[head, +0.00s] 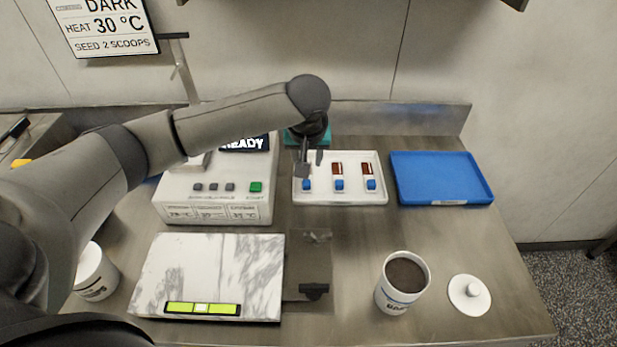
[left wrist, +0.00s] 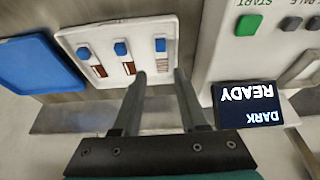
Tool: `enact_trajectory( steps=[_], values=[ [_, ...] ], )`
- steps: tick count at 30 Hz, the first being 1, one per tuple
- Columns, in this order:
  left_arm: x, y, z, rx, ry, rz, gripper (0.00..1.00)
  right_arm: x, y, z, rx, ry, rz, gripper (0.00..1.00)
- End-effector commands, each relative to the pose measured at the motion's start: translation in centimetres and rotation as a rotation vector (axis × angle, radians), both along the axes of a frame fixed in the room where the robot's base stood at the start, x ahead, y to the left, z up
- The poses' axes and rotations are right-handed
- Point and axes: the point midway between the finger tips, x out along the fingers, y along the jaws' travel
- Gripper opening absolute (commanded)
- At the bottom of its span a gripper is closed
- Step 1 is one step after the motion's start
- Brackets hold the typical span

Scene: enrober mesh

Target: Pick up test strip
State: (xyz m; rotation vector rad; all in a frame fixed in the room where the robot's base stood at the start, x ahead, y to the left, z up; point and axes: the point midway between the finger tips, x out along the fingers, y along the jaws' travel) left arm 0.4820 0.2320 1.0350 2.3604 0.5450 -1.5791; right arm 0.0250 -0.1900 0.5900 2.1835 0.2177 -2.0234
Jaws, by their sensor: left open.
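A white tray (head: 350,200) holds three test strips in a row, each with a blue end. The left strip (head: 306,185) is partly hidden behind my left gripper (head: 312,164) in the head view. In the left wrist view, the left strip (left wrist: 160,46) looks pale and lies beyond the gap between the open fingers (left wrist: 159,74). The gripper appears empty. I cannot tell its exact height above the tray. My right gripper does not show.
A blue tray (head: 440,180) is right of the white tray. A white machine (head: 215,210) with a READY screen stands left. A marble slab (head: 215,265) with a green level (head: 203,308), an open cup of dark stuff (head: 404,285) and a white lid (head: 469,295) are nearer.

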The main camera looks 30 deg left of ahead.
Motion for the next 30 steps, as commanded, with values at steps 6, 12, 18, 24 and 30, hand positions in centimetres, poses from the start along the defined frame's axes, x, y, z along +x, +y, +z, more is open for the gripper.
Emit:
enact_trajectory(
  steps=[6,12,18,24,30],
  values=[
    [1.5,0.7,-4.2,0.001,0.000,0.000,0.42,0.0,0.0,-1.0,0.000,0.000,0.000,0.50],
    [2.2,1.0,-6.0,0.000,-0.002,-0.001,0.42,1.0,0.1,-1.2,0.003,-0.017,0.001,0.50],
    [2.5,1.3,-7.4,0.001,-0.002,-0.002,0.42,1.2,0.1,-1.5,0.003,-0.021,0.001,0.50],
    [3.0,1.7,-10.4,0.000,-0.001,-0.002,0.42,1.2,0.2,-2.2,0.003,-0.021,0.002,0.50],
    [3.4,1.9,-11.3,-0.001,-0.003,-0.003,0.42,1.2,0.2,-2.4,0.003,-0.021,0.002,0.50]
  ],
)
